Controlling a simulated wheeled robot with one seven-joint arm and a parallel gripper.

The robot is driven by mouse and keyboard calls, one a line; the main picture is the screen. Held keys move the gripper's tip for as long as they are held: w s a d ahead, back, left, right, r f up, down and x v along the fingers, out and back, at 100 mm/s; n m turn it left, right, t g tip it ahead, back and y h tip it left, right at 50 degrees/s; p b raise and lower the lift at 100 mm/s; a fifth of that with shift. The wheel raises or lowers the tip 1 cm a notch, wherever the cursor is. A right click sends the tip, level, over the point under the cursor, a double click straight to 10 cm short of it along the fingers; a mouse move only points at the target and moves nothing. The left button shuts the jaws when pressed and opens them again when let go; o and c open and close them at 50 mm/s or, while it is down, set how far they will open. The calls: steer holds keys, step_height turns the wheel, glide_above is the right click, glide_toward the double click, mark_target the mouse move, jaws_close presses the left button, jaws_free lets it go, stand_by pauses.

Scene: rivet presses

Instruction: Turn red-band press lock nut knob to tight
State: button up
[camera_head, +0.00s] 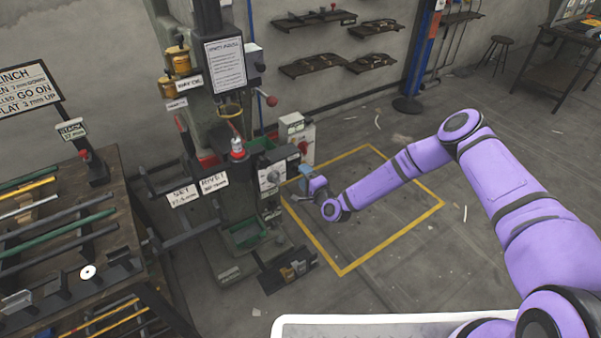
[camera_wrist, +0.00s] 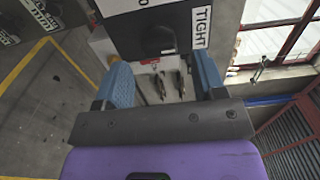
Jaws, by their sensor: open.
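The press (camera_head: 215,125) stands left of centre in the head view, with a grey box carrying a pale dial panel (camera_head: 270,177) on its right side. My gripper (camera_head: 304,177) is beside that box. In the wrist view a dark round knob (camera_wrist: 157,42) sits on a black panel, with a white TIGHT label (camera_wrist: 201,28) to its right. My open gripper (camera_wrist: 163,78) has one blue finger on each side of the picture, with the knob beyond and between them. I cannot tell whether the fingers touch anything. The exact knob angle is unclear.
A yellow floor outline (camera_head: 405,217) surrounds clear floor right of the press. A rack of bars (camera_head: 60,230) stands at left. A red-knobbed lever (camera_head: 271,101) projects from the press. A small green bin (camera_head: 247,234) sits low on the press.

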steer(key=v, duration=0.7)
steer(key=shift+s+d, duration=0.15)
steer(key=shift+s, duration=0.05)
steer(key=w+d+r+n+g+h, duration=0.25)
steer(key=d+r+n, duration=0.3)
steer(key=r, duration=0.65)
steer(key=w+d+r+n+g+h, duration=0.15)
steer(key=d+r+n+g, duration=0.35)
steer(key=r, duration=0.7)
steer(key=s+d+r+n+h, duration=0.1)
steer(key=s+d+r+h, duration=0.15)
steer(key=r, duration=0.35)
steer(key=s+d+r+n+h, duration=0.1)
steer(key=s+d+r, duration=0.2)
steer(key=d+r, duration=0.15)
steer(key=s+d+r+h, duration=0.2)
steer(key=s+d+r, duration=0.1)
steer(key=s+r, duration=0.5)
steer(key=s+d+r+h, duration=0.1)
steer(key=s+d+r, duration=0.2)
steer(key=s+r, duration=0.45)
steer(key=s+d+r+g, duration=0.1)
steer(key=s+r, duration=0.1)
steer(key=s, duration=0.7)
steer(key=s+d+r+m+g, duration=0.1)
steer(key=s+r, duration=0.1)
steer(key=s, duration=0.8)
steer(key=shift+s+d, duration=0.2)
steer(key=shift+s, duration=0.15)
